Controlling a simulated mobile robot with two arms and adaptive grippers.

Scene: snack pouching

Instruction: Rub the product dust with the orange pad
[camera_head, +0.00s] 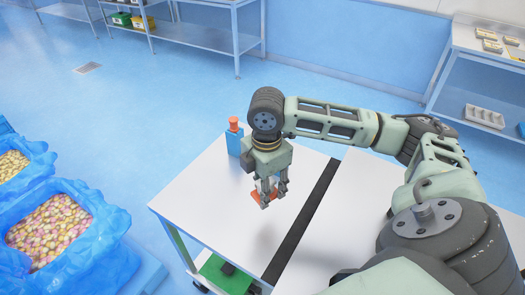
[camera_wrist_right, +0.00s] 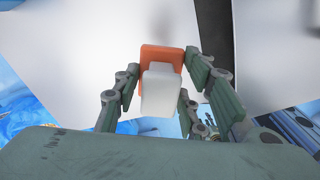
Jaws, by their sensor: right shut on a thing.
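My right gripper (camera_head: 269,189) is over the white table (camera_head: 200,205). It is shut on the orange pad (camera_head: 256,196), which shows as small orange pieces between and beside its fingers. In the right wrist view the orange pad (camera_wrist_right: 163,54) has a white grip block (camera_wrist_right: 160,90) on it, between the fingers of the right gripper (camera_wrist_right: 160,85). I cannot tell whether the pad touches the table or is slightly above it. No product dust can be made out on the table. My left gripper is not in view.
A blue bottle with an orange top (camera_head: 234,135) stands at the table's far edge, close behind the gripper. A dark strip (camera_head: 303,220) crosses the table. Blue-lined crates of snacks (camera_head: 55,222) stand at the left. The table's left part is clear.

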